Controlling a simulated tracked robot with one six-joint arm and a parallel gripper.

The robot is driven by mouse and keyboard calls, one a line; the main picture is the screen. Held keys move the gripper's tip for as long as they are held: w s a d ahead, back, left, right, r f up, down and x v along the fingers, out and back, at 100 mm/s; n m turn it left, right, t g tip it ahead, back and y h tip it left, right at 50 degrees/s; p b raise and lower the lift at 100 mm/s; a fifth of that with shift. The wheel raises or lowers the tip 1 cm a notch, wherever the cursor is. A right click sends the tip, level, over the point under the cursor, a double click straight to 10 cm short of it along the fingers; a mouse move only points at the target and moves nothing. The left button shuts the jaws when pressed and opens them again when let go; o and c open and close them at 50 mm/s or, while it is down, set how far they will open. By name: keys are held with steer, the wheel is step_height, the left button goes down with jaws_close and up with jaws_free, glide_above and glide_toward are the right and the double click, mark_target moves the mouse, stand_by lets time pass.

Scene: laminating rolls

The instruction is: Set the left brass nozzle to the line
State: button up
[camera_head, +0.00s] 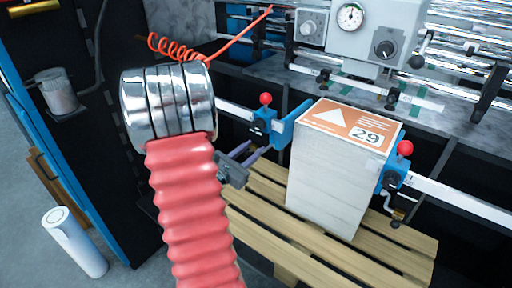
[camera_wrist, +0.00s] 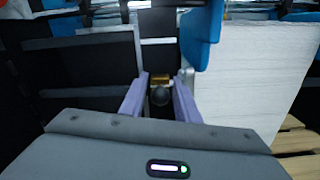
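My gripper shows in the wrist view (camera_wrist: 162,76) as two purple fingers with a gap between them. A small brass-coloured piece (camera_wrist: 160,78) lies between the fingertips, with a dark round knob (camera_wrist: 159,97) in front of it. I see no finger touching either. In the head view my gripper (camera_head: 258,150) is below the left blue clamp (camera_head: 264,128) with its red ball, left of the paper stack. The brass piece is hidden there behind the clamp and my arm. No line for the nozzle can be made out.
The white paper stack (camera_head: 328,185) with an orange label 29 stands on a wooden pallet (camera_head: 265,215), close to the right of my gripper. A blue clamp with a red ball (camera_head: 392,178) is right of it. A white rail (camera_head: 465,202) runs across. A white roll (camera_head: 75,243) stands at lower left.

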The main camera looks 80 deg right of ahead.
steer(key=shift+x, duration=1.1)
steer(key=shift+c, duration=0.4)
jaws_close()
